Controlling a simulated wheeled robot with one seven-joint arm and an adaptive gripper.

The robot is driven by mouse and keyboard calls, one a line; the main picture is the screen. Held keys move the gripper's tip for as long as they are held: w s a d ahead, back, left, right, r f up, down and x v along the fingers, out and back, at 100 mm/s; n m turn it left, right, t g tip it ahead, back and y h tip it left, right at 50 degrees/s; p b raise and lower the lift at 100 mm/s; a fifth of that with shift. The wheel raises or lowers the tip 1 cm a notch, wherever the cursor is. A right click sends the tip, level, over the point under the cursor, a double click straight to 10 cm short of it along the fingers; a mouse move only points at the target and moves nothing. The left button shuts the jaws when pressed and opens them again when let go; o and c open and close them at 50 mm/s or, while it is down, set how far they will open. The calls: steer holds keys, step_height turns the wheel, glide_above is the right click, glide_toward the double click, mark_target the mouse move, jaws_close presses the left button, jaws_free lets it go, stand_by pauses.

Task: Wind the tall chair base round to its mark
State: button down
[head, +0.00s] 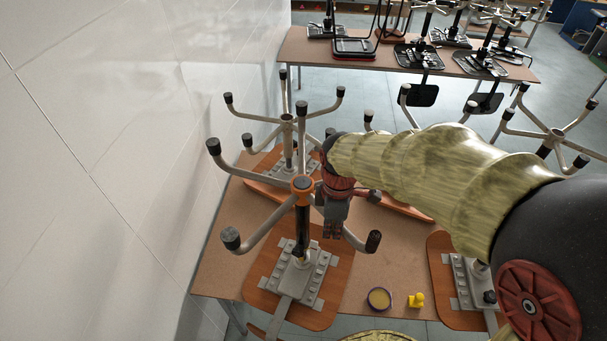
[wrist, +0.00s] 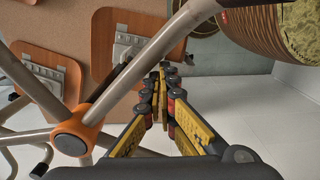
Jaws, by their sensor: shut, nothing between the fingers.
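The tall chair base (head: 303,206) stands upside down on its wooden seat (head: 330,285). It has an orange hub (head: 303,184) on a black column and grey legs with black caps. The hub also shows in the wrist view (wrist: 72,140). My gripper (head: 333,235) points down just right of the column, among the legs. In the wrist view its fingers (wrist: 162,72) are shut and empty, close beside a leg (wrist: 140,65) that runs up and right from the hub. I cannot tell whether they touch it. I cannot make out a mark.
Another upturned base (head: 287,125) stands close behind, by the white wall (head: 130,130) on the left. A round tin (head: 379,298) and a small yellow object (head: 416,300) lie at the table's front. More upturned chairs stand right and on the back table (head: 310,50).

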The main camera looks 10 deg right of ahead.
steer(key=shift+w+d, duration=0.25)
steer(key=shift+d, duration=0.45)
steer(key=shift+w+d, duration=0.25)
steer(key=shift+d, duration=0.45)
steer(key=shift+a, duration=0.15)
step_height(320, 180, up, 16)
steer(key=a+p, duration=0.1)
steer(key=p, duration=0.6)
steer(key=shift+s, duration=0.3)
steer(key=shift+a, duration=0.15)
